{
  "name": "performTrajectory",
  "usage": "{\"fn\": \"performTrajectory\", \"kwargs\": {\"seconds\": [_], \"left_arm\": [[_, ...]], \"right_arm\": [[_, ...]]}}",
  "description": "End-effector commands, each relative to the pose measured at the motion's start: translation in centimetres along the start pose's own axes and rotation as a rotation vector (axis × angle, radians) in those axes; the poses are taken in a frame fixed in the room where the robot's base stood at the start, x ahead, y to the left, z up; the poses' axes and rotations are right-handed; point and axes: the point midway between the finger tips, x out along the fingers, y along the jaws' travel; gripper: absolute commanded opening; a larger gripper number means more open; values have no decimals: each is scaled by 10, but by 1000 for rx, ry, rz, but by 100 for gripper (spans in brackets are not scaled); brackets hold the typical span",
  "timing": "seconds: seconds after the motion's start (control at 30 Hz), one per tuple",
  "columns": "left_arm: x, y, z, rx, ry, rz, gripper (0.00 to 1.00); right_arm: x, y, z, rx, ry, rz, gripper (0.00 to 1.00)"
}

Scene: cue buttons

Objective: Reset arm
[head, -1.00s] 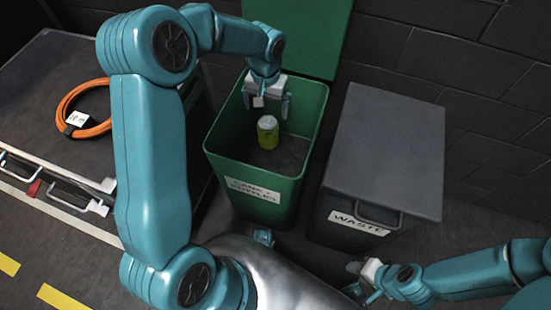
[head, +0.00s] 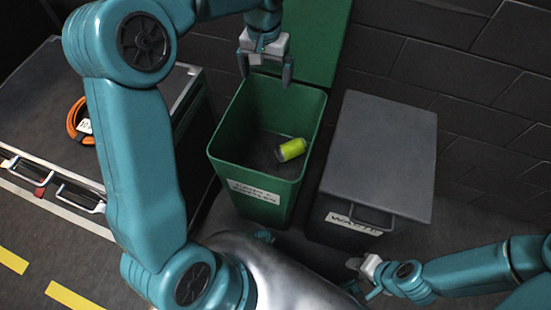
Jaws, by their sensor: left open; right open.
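My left gripper (head: 265,72) is open and empty, with its fingers pointing down above the back of the open green bin (head: 262,192). A yellow-green can (head: 291,149) lies on its side inside the green bin, apart from the gripper. My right gripper (head: 360,278) is at the lower right, low in front of the grey waste bin. It is small in the view, open, and nothing shows in it.
The grey waste bin (head: 380,150) with a closed lid stands right of the green bin. The green lid (head: 310,40) stands raised behind. A dark case (head: 40,110) at left carries an orange cable coil (head: 75,122), partly hidden by my arm.

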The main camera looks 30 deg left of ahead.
Motion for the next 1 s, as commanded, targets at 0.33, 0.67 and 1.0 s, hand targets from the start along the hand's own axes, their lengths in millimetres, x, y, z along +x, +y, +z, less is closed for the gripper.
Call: {"fn": "performTrajectory", "kwargs": {"seconds": [0.33,0.67,1.0], "left_arm": [[-11,0,0,0,0,1,99],[-14,0,0,0,0,1,99],[-77,0,0,0,0,0,99]], "right_arm": [[-3,-1,0,0,0,0,43],[-5,-2,0,0,0,0,43],[-65,-23,1,0,0,0,43]]}}
